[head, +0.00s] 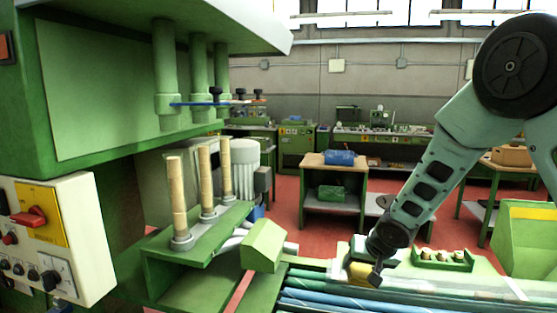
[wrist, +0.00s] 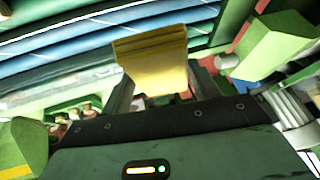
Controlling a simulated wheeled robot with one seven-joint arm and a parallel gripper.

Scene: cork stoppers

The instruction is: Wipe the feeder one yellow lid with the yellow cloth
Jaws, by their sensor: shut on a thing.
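My gripper (head: 376,270) is low at the right of the head view, over the pale ledge beside the bench. It is shut on the yellow cloth (wrist: 152,62), which sits folded between the two fingers in the wrist view. Part of the yellow cloth (head: 361,273) also shows beside the fingers in the head view. Three upright cork stacks (head: 207,182) stand on the green feeder block at the left, well away from my gripper.
A green machine with a control panel (head: 50,235) fills the left. A green sloped block (head: 263,245) stands between the feeders and my gripper. Blue tubes (head: 330,302) run along the front. A green tray of corks (head: 442,259) lies right of my gripper.

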